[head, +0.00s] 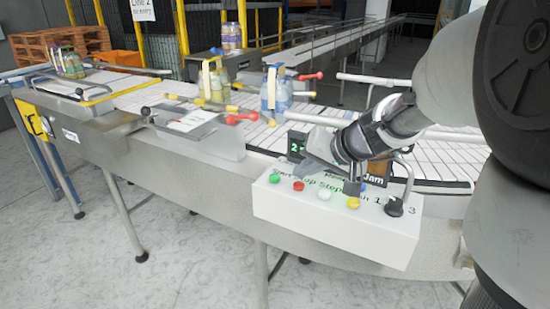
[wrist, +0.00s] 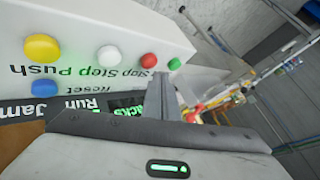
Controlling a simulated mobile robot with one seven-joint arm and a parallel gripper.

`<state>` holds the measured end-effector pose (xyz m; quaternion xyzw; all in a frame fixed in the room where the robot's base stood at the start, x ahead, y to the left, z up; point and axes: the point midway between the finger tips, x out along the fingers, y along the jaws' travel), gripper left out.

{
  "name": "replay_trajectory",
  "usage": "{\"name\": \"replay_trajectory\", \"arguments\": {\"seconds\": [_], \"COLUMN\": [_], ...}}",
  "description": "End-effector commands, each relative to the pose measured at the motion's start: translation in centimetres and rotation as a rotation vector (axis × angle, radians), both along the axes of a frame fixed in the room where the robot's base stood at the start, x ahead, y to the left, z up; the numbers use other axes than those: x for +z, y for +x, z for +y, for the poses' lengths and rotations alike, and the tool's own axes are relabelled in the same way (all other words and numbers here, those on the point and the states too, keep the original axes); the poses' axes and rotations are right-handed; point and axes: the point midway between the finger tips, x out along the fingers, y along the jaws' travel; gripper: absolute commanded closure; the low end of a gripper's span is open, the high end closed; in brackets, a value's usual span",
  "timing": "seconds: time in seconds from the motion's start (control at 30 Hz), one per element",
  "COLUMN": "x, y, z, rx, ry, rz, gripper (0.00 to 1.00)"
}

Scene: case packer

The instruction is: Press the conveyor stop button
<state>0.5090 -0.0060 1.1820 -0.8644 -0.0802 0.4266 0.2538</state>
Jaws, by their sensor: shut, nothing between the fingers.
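The white control box (head: 335,222) stands at the front edge of the conveyor. On its top, from left to right, are a green button (head: 275,178), a red button (head: 298,186), a white button (head: 324,194) and a yellow button (head: 352,202). The lettering by the red button reads "Stop", upside down in the wrist view, where the red button (wrist: 148,60) lies just past my fingertips. My gripper (wrist: 160,78) is shut and empty, above the box. In the head view, my gripper (head: 308,163) is just behind the red button; I cannot tell whether they touch.
A black knob (head: 394,207) stands at the box's right end, and a blue button (wrist: 41,90) shows in the wrist view. A small display (head: 296,147) is behind the box. Bottle packs (head: 276,92) stand on the conveyor. The floor in front is clear.

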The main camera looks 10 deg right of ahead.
Motion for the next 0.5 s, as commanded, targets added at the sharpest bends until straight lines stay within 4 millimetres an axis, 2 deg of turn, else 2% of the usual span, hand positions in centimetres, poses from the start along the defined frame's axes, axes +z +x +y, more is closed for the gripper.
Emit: {"name": "replay_trajectory", "arguments": {"seconds": [0.5], "x": [-0.95], "y": [-0.01], "z": [0.01], "rx": [0.0], "ry": [0.0], "rz": [0.0], "gripper": [1.0]}}
